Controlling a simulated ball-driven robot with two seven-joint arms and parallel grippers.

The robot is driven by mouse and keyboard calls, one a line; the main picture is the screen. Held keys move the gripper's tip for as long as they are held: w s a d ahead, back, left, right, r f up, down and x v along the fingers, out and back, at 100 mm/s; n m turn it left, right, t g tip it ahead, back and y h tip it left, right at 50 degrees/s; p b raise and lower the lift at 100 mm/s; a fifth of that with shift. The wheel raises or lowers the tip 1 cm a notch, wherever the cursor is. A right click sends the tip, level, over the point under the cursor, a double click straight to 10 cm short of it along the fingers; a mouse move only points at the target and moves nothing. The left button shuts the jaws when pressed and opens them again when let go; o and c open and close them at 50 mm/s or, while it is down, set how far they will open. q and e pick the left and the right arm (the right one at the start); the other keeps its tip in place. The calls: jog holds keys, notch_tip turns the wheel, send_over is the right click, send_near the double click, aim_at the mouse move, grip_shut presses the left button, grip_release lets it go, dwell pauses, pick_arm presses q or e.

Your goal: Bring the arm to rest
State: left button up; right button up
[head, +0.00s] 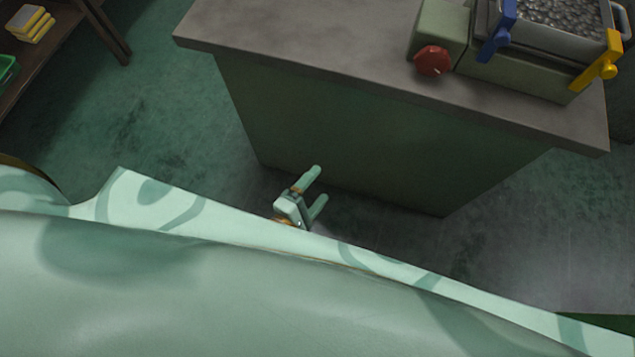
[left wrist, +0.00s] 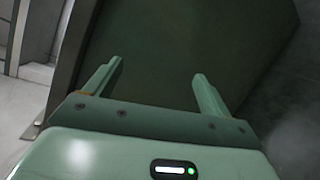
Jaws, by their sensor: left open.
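My left gripper (head: 314,190) shows in the head view just beyond the edge of my own pale green body. It hangs low in front of the workbench (head: 300,52), below the level of its top. Its two fingers are apart with nothing between them. In the left wrist view the same open gripper (left wrist: 158,80) points at the dark side panel of the bench (left wrist: 160,40). I cannot tell whether the fingertips touch the panel. My right gripper is in neither view.
On the bench top at the right stands a machine (head: 440,35) with a red knob (head: 433,61), a blue lever (head: 497,38), a yellow lever (head: 598,70) and a tray of grey pellets (head: 560,12). A shelf (head: 60,45) stands at the upper left. The floor (head: 170,110) between is clear.

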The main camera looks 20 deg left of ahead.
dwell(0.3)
pick_arm(q)
jog(key=s+a+f+m+g+y, duration=0.1)
jog(key=s+a+f+m+g, duration=0.25)
jog(key=s+f+m, duration=0.4)
jog(key=s+a+f+m+g, duration=0.3)
jog(key=s+f+m+g, duration=0.15)
jog(key=f+m, duration=0.6)
jog(key=s+a+f+m+g+y, duration=0.1)
jog(key=s+a+f+g, duration=0.1)
jog(key=s, duration=0.5)
jog(key=s+a+f+m+g+y, duration=0.1)
jog(key=s+a+f+m+g, duration=0.1)
jog(key=s+a, duration=0.2)
jog(key=s+a+f+m+g+y, duration=0.1)
jog(key=s+a+f+g+y, duration=0.1)
jog(key=s, duration=0.9)
jog(key=shift+a+f+g, duration=0.5)
jog(key=shift+g, duration=0.1)
